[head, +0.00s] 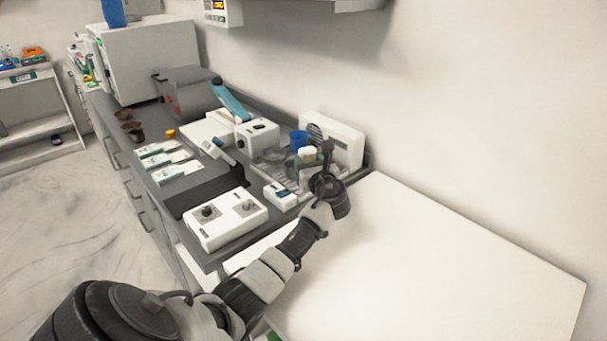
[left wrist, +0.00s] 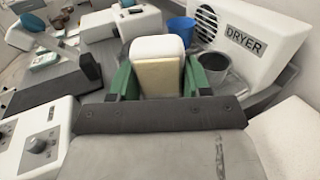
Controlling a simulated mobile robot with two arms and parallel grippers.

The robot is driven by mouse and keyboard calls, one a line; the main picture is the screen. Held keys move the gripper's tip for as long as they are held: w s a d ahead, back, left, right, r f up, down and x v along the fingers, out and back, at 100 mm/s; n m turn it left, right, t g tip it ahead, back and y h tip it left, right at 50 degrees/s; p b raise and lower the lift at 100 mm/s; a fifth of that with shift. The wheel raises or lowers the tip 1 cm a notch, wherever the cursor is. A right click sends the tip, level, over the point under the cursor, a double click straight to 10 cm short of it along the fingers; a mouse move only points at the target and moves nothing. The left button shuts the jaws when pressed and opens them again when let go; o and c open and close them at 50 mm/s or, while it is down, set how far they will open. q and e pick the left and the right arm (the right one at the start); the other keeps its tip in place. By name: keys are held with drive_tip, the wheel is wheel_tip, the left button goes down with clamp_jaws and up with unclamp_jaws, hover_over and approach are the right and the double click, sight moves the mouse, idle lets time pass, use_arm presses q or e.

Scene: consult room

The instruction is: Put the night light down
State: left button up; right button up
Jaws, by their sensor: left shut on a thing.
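The night light (head: 307,154) is a small block with a white rounded top and a cream face. In the left wrist view the night light (left wrist: 158,72) stands upright between the green fingers of my left gripper (left wrist: 158,80). In the head view my left gripper (head: 308,160) is at the far right end of the dark counter, shut on the night light. The lower part of the night light is hidden, so I cannot tell whether it touches the surface below. My right gripper is not in view.
A white dryer (left wrist: 243,40) stands behind, with a blue cup (left wrist: 181,32) and a grey cup (left wrist: 211,68) close by. White control boxes (head: 225,217) and several packets crowd the dark counter (head: 190,147). A bare white tabletop (head: 450,260) lies to the right.

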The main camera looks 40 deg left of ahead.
use_arm(q)
drive_tip(key=shift+w+a+f, duration=0.1)
drive_tip(key=shift+a+f, duration=0.3)
drive_tip(key=shift+a, duration=0.25)
drive_tip(key=shift+a+f, duration=0.15)
drive_tip(key=shift+a, duration=0.15)
drive_tip(key=shift+f, duration=0.3)
wheel_tip(320, 180, down, 4)
drive_tip(key=shift+r, duration=0.2)
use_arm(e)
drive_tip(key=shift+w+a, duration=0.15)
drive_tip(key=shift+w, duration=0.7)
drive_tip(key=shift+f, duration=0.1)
use_arm(q)
drive_tip(key=o, duration=1.3)
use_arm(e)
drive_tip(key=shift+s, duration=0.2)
